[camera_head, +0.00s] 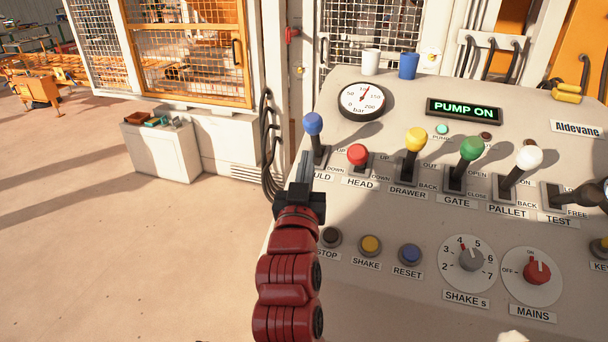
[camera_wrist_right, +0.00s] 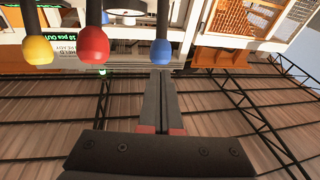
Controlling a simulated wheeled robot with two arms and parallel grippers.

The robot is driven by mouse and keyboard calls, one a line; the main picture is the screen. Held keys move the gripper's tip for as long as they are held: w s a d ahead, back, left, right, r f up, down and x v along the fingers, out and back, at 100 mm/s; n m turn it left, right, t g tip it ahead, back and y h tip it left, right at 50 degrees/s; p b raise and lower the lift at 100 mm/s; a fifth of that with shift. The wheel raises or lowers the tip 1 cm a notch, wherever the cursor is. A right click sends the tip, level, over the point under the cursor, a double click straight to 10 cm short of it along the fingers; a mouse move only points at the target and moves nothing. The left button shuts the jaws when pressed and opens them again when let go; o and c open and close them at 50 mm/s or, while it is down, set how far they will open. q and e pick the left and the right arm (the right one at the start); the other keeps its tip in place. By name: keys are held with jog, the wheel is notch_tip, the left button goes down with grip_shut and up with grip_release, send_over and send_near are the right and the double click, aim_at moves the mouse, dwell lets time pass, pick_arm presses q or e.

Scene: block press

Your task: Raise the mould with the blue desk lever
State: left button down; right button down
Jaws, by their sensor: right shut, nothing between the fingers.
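The blue lever (camera_head: 313,123) stands at the far left of the desk's row of levers. Its label is partly covered by my right arm; "ULD" shows. My right gripper (camera_head: 304,162) is shut and empty, its fingers pointing up just left of the blue lever's shaft and below its knob. In the right wrist view the blue knob (camera_wrist_right: 162,52) is just beyond the closed fingertips (camera_wrist_right: 160,76). I cannot tell whether they touch. I cannot make out the mould.
The red lever (camera_head: 357,154) is the close neighbour on the right, then the yellow (camera_head: 415,139), green (camera_head: 471,148) and white (camera_head: 529,158) levers. Buttons and dials lie nearer me. Two cups (camera_head: 371,62) (camera_head: 408,66) stand at the desk's back. Open floor lies left.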

aim_at(316, 120)
jog(key=p+x, duration=0.2)
jog(key=x, duration=0.4)
jog(key=shift+w+r, duration=0.1)
jog(key=shift+w, duration=0.2)
jog(key=shift+w+d+r, duration=0.1)
jog(key=shift+r, duration=0.05)
jog(key=w+r+g, duration=0.1)
jog(key=w+d+r+g, duration=0.1)
jog(key=w, duration=0.1)
jog(key=shift+r+m+g+p, duration=0.1)
jog(key=shift+m+g+p, duration=0.25)
jog(key=shift+m+g, duration=0.05)
jog(key=shift+w+d+r+g+y+b, duration=0.15)
jog(key=shift+w+g+b, duration=0.1)
jog(key=shift+w+g, duration=0.2)
jog(key=shift+w+d+r+g+y+b, duration=0.1)
jog(key=shift+w+r+g+y+b, duration=0.1)
jog(key=shift+w+g, duration=0.25)
jog(key=shift+w+r, duration=0.1)
jog(key=shift+d, duration=0.1)
